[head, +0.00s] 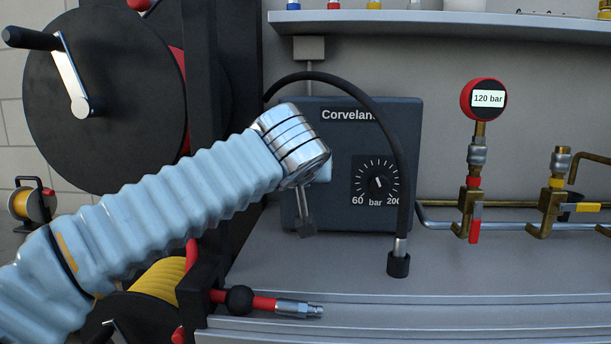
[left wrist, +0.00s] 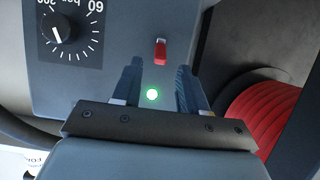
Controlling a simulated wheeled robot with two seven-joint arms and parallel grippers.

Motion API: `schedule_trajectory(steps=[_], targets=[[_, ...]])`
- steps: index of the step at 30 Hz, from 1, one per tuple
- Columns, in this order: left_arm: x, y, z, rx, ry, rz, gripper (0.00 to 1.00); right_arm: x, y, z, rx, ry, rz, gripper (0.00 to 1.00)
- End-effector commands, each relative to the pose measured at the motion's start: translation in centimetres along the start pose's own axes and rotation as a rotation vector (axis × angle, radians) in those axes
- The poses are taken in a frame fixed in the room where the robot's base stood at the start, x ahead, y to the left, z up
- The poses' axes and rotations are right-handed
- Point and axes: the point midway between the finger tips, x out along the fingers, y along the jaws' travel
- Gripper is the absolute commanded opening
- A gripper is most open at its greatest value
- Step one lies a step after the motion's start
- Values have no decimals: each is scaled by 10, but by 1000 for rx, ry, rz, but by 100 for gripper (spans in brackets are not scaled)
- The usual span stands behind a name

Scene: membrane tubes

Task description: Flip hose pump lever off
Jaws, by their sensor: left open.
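The hose pump is a dark grey box (head: 350,105) marked "Corvelan" on the bench, with a pressure dial (head: 377,183) on its front. In the left wrist view, which is upside down, the dial (left wrist: 62,28) is at upper left. A small red lever (left wrist: 160,50) sticks out of the pump face (left wrist: 110,75), near a lit green lamp (left wrist: 152,95). My left gripper (left wrist: 159,68) is open, its two fingers either side of the lever's line; contact is not visible. My right gripper is out of view.
A black hose (head: 395,130) arcs over the pump to the bench (head: 460,265). Hose reels (head: 110,140) are left. A shelf (head: 430,22) runs above.

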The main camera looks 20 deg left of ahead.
Motion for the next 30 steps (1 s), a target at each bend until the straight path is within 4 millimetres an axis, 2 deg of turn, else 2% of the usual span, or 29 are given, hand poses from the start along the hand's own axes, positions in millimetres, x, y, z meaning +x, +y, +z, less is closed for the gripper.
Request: schedule_trajectory(steps=[3, 9, 20, 28, 30], targets=[[25, -1, -1, 0, -2, -3, 43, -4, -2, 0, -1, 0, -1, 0], [49, 0, -1, -1, 0, -1, 43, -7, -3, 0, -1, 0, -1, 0], [54, 0, 0, 0, 1, 0, 43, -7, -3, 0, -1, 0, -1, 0], [54, 0, 0, 0, 1, 0, 1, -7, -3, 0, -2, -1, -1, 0], [54, 0, 0, 0, 1, 0, 0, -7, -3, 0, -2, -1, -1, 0]])
